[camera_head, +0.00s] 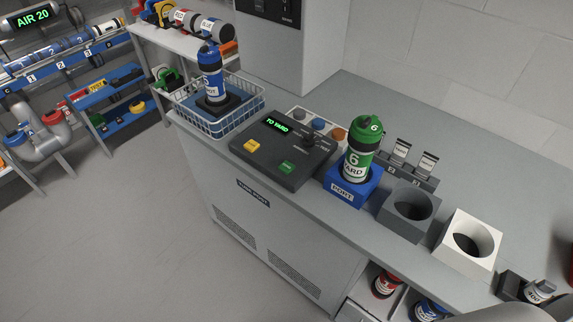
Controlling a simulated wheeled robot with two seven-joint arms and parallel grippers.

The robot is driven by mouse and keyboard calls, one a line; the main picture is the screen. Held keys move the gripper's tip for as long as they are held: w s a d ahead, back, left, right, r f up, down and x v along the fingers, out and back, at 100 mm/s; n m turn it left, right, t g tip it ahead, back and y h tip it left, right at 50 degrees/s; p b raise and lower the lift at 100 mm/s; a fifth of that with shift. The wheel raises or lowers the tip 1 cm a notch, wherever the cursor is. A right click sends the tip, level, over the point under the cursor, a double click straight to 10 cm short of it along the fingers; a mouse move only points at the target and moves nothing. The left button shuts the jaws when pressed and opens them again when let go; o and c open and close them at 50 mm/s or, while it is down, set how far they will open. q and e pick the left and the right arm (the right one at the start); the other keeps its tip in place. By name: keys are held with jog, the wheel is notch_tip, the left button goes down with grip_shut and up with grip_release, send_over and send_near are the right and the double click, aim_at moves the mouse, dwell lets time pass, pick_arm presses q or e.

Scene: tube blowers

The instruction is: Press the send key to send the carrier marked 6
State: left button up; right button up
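The carrier marked 6 (359,150) has a green cap and a white label reading 6 and YARD. It stands upright in the blue holder (343,194) labelled PORT on the counter. Left of it is a dark control box (262,155) with a small screen (287,126) that reads TO YARD in green. The lettering on the keys is too small to read, so I cannot tell which is marked send. Neither gripper shows.
A blue carrier (211,75) stands in a wire basket (232,122) left of the control box. Grey (421,206) and white (468,242) empty holders stand right of the port. Small tagged stands (426,164) are behind.

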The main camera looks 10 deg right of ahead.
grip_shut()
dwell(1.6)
